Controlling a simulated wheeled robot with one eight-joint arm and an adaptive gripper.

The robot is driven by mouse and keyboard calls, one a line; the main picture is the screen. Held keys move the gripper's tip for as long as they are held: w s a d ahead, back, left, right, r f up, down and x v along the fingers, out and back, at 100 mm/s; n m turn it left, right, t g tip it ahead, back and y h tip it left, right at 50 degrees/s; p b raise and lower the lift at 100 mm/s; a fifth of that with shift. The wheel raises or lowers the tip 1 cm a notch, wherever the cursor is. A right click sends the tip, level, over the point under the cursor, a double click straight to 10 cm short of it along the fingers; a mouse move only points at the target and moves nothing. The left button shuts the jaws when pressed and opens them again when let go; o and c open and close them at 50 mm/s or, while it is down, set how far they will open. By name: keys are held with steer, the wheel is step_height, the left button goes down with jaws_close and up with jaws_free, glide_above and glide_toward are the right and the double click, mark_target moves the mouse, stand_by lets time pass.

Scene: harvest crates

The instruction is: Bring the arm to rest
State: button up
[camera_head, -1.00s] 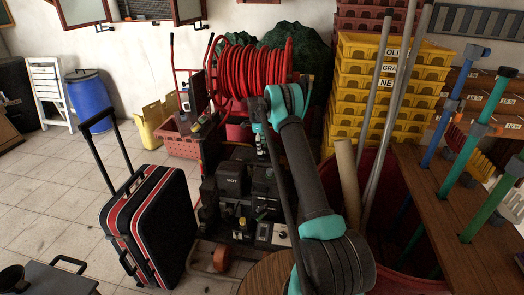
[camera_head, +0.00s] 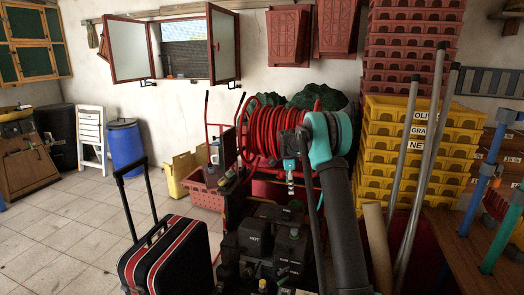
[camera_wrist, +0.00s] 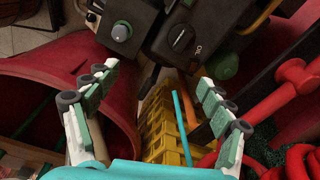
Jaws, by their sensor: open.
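My arm rises from the bottom right of the centre in the head view, a dark link with teal joints. My gripper shows in the wrist view (camera_wrist: 150,95), its two pale green and white fingers spread wide apart with nothing between them. In the head view the gripper is not clearly visible. Past the fingers in the wrist view are a dark machine with knobs (camera_wrist: 180,35) and stacked yellow crates (camera_wrist: 160,130).
A red hose reel (camera_head: 275,130) stands behind my arm. Yellow crates (camera_head: 415,145) and leaning poles (camera_head: 432,150) are on the right. A black suitcase (camera_head: 165,258) stands left of the machine (camera_head: 262,245). Tiled floor (camera_head: 60,220) at the left is clear.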

steer(key=s+d+r+n+t, duration=0.1)
steer(key=s+d+r+n, duration=0.3)
steer(key=s, duration=0.8)
steer(key=s+a+r+n+t, duration=0.15)
steer(key=s+n, duration=0.35)
steer(key=s, duration=0.7)
steer(key=s+f+n, duration=0.3)
steer(key=s+n, duration=0.1)
steer(key=s, duration=0.9)
steer(key=s+d+f+n+t+y, duration=0.1)
steer(key=s+f+n, duration=0.2)
steer(key=s, duration=1)
steer(key=shift+s+d+f+n, duration=0.25)
steer(key=shift+f+n, duration=0.1)
steer(key=shift+n, duration=0.65)
steer(key=shift+w+t, duration=0.1)
steer(key=shift+t, duration=0.15)
